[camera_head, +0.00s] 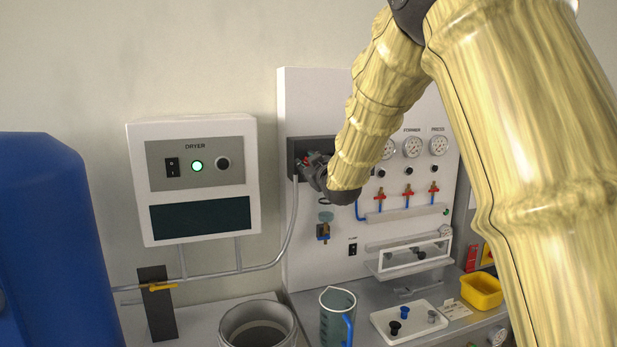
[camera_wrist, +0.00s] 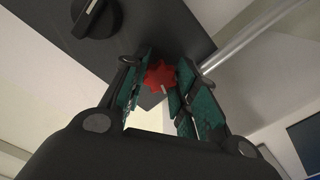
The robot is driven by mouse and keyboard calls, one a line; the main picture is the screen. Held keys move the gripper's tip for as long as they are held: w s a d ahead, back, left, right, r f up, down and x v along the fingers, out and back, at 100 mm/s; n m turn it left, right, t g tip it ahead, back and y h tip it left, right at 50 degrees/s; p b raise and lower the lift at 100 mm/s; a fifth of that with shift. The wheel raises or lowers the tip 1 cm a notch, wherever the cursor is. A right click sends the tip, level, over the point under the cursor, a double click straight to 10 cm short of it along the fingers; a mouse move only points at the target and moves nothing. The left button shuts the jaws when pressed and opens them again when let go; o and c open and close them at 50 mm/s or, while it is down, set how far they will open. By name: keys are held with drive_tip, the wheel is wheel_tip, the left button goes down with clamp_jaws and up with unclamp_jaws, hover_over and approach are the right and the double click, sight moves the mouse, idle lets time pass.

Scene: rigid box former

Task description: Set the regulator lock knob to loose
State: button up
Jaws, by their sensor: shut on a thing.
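A red star-shaped knob (camera_wrist: 160,76), which I take to be the regulator lock knob, sits at the edge of a dark panel (camera_wrist: 150,25) in the wrist view. My gripper (camera_wrist: 163,80) is shut on it, with one teal-padded finger on each side. The way the knob is turned cannot be read. In the head view my gripper (camera_head: 315,170) is at the dark block (camera_head: 297,146) on the white panel's left side, and my arm partly hides it.
A larger black knob (camera_wrist: 97,17) is close by on the dark panel. A grey pipe (camera_wrist: 255,40) runs beside my gripper. The dryer box (camera_head: 195,215) hangs to the left. Gauges (camera_head: 412,147) and red-handled valves (camera_head: 408,190) are to the right. A jug (camera_head: 337,312) stands below.

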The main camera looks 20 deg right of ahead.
drive_tip(key=shift+f+n+b, duration=0.2)
drive_tip(key=shift+n+b, duration=1.75)
drive_tip(key=shift+n, duration=0.25)
drive_tip(key=o, duration=1)
drive_tip(key=shift+r, duration=0.1)
drive_tip(key=s, duration=1.2)
drive_tip(key=shift+d, duration=0.25)
drive_tip(key=shift+a, duration=0.1)
